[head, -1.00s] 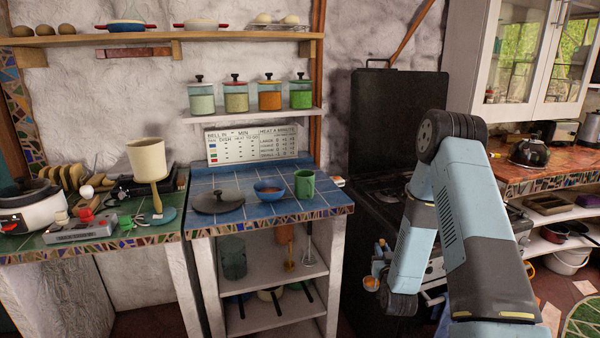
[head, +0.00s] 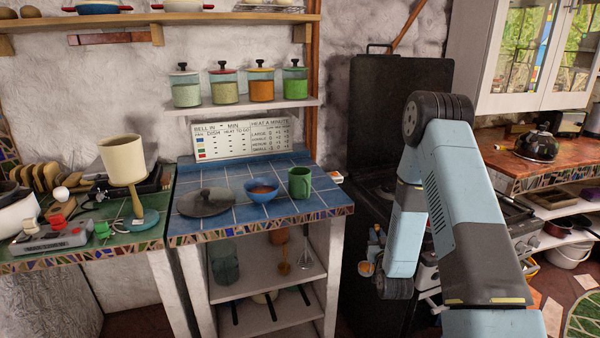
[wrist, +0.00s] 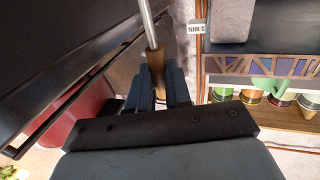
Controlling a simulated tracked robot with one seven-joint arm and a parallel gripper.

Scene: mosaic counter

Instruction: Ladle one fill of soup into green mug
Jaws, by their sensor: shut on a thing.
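The green mug (head: 300,182) stands upright on the blue-tiled counter, right of a blue bowl (head: 262,194) holding brownish-red contents. My gripper (wrist: 157,84) is shut on a tool's wooden handle (wrist: 155,62) in the wrist view. A metal shaft (wrist: 147,22) runs from the handle out of the top of the frame. I take it for the ladle, but its far end is out of that view. In the head view my gripper (head: 374,246) is small and partly hidden by my arm, right of the counter and in front of the black stove. A small orange patch shows just below it; I cannot tell whether that is soup.
A dark round lid (head: 207,202) lies left of the bowl. A black stove with a raised cover (head: 398,105) stands right of the counter. Jars (head: 259,84) stand on a shelf above. A lamp (head: 122,160) stands on the left counter. Utensils hang below the tiles.

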